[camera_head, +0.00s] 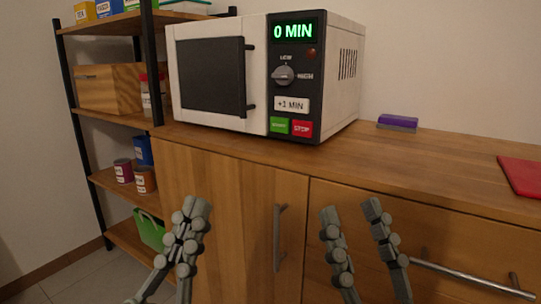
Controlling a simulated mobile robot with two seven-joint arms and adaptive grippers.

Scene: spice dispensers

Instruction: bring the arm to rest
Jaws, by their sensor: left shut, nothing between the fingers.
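My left gripper (196,207) is in the lower middle left of the head view, in front of the wooden cabinet door. Its fingers are together with nothing between them. My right gripper (350,210) is in the lower middle right, in front of the drawer front. Its two fingers stand apart, with only the cabinet front visible between them. Neither gripper appears to hold anything.
A white microwave (264,72) reading 0 MIN stands on the wooden counter (400,158). A purple and grey sponge (397,122) and a red board (522,175) lie to its right. A shelf (95,112) with jars and boxes stands left. Door handle (278,238) and drawer handle (470,277) protrude.

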